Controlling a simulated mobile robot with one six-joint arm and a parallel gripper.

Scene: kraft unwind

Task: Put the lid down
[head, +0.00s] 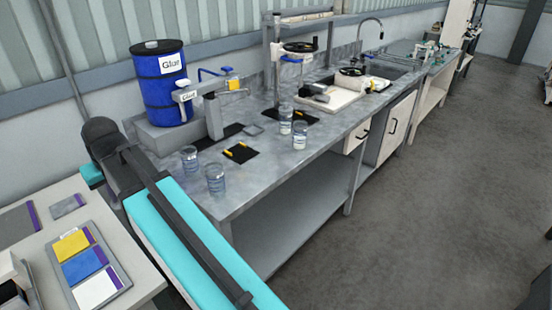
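I cannot make out a lid for certain in the head view. A small flat grey square piece (254,128) lies on the steel bench (290,185), but I cannot tell what it is. Two clear jars, one (189,160) by the glue stand and one (215,179) near the front edge, stand on the bench. Two more, one (285,118) farther back and one (300,135) with whitish contents, stand farther right. Their tops are too small to read. My gripper does not show in this view, so what it holds is hidden.
A blue drum marked Glue (164,90) stands on a grey stand with a dispenser (212,115). A black mat (240,153) bears yellow pieces. A white tray (345,93) is farther right. A pale table (35,200) holds coloured cards. Grey floor (430,210) is clear at right.

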